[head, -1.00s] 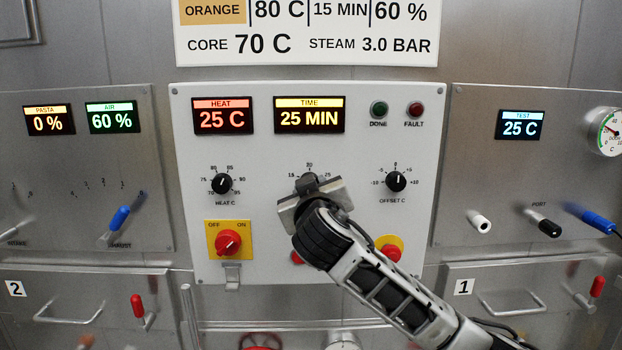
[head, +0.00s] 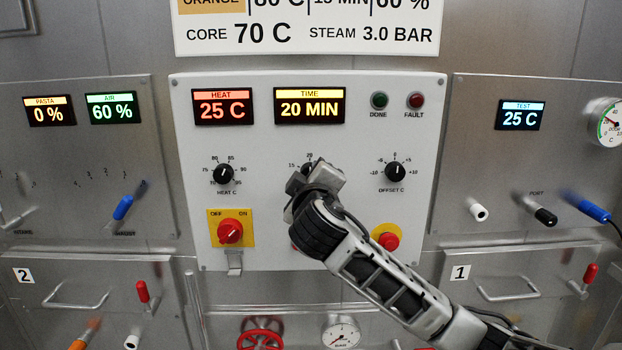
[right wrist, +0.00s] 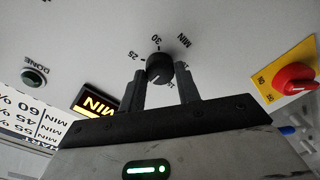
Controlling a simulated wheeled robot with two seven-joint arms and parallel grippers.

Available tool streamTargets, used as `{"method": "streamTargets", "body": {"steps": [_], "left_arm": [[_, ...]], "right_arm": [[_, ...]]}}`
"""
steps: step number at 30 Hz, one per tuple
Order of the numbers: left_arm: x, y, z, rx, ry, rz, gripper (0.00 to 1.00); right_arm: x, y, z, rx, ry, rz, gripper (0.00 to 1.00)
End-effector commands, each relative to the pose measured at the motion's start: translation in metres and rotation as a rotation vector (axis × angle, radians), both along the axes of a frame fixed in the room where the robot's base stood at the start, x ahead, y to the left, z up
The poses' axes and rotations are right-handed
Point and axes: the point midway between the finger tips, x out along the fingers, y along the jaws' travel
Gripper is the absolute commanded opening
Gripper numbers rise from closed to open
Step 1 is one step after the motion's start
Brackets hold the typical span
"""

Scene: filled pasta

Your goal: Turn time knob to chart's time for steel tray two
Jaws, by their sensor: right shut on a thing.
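The time knob (head: 306,168) is a small black dial on the white control panel, largely covered by my right gripper (head: 315,183) in the head view. In the right wrist view the knob (right wrist: 160,68) sits between the two dark fingers of my right gripper (right wrist: 160,82), which is shut on it. The time display (head: 309,107) reads 20 MIN. The wall chart (head: 330,47) is cut off at the top; its visible orange row reads 80 C, 15 MIN, 60 %. The row for steel is not in view. My left gripper is not in view.
The heat knob (head: 224,174) and offset knob (head: 395,171) flank the time knob. A red switch on a yellow plate (head: 230,231) and a red button (head: 389,241) sit below. Side panels carry small levers, and drawers marked 2 and 1 lie beneath.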

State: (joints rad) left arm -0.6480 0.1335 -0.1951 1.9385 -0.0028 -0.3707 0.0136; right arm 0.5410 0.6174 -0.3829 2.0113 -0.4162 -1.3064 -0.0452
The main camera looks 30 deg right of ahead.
Motion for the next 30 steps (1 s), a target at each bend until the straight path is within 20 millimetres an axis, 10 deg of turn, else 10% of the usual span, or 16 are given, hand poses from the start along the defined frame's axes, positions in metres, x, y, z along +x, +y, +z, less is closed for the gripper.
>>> {"method": "streamTargets", "body": {"steps": [12, 13, 15, 30], "left_arm": [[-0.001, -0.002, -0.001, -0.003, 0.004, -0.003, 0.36], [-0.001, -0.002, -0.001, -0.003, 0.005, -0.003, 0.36], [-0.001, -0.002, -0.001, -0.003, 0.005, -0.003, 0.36], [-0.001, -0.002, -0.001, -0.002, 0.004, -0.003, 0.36]], "right_arm": [[0.000, 0.001, 0.001, -0.005, 0.002, 0.002, 0.10], [0.000, 0.001, 0.001, -0.005, 0.002, 0.002, 0.38], [0.000, 0.001, 0.000, -0.005, 0.002, 0.002, 0.54], [-0.006, 0.016, 0.001, -0.002, 0.001, 0.010, 0.54]]}}
